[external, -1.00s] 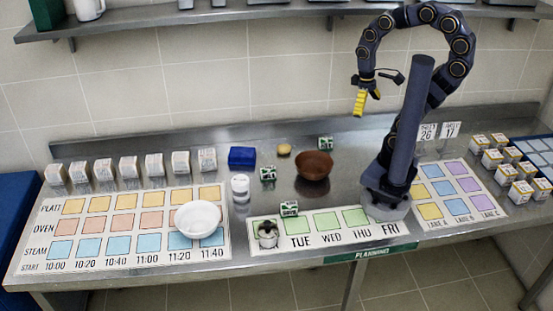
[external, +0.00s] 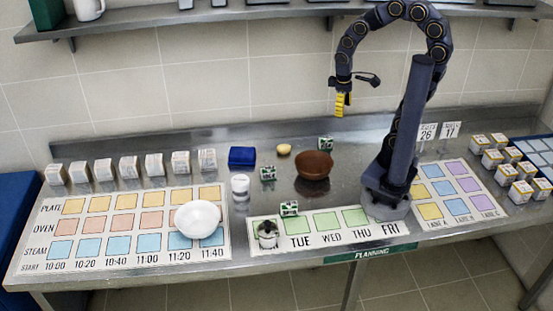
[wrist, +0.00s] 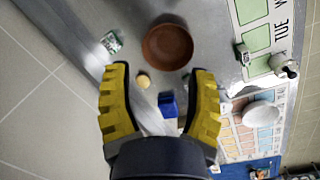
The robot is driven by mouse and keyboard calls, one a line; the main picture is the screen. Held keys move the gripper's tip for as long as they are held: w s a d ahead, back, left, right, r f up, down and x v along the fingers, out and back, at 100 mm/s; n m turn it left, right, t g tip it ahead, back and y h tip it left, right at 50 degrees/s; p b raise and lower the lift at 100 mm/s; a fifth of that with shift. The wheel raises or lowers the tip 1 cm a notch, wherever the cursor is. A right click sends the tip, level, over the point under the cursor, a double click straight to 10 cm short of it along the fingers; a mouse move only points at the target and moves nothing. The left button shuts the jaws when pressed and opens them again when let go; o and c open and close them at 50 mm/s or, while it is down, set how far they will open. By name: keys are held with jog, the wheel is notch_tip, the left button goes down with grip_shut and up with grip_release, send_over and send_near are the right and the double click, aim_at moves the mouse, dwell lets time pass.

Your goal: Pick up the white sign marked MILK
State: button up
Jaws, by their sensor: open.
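Two small white signs stand side by side at the back of the worktop, right of my arm's column. The left sign (external: 427,131) shows 26 and the right sign (external: 450,130) shows 17. The small words above the numbers are too small to read, so I cannot tell which says MILK. Neither sign is seen in the wrist view. My gripper (external: 342,103), with yellow fingers, hangs high above the back of the worktop, well left of both signs. In the wrist view my gripper (wrist: 160,75) is open, its fingers apart, with nothing held.
A brown bowl (external: 313,166), a yellow lump (external: 284,149) and a blue box (external: 242,156) lie below my gripper. A white bowl (external: 197,219) sits on the left chart. Several yellow-topped boxes (external: 497,140) stand right of the signs. A shelf (external: 200,22) runs above.

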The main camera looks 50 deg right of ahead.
jog(key=w+f+n+t, duration=0.1)
jog(key=w+f+n, duration=0.1)
jog(key=w+f, duration=0.4)
jog(key=n+t+y, duration=0.2)
jog(key=n+y, duration=0.2)
jog(key=n, duration=0.2)
send_over(269, 168)
jog(key=s+d, duration=0.1)
jog(key=d, duration=0.1)
notch_tip(269, 168, down, 13)
jog(key=shift+d+f, duration=0.1)
jog(key=shift+w+a+f, duration=0.1)
jog(key=shift+a+f, duration=0.2)
jog(key=shift+f, duration=0.2)
jog(key=shift+a+x, duration=0.15)
jog(key=shift+x, duration=1.6)
jog(key=shift+a+x, duration=0.1)
jog(key=shift+x, duration=1.65)
jog(key=shift+r, duration=0.1)
grip_shut()
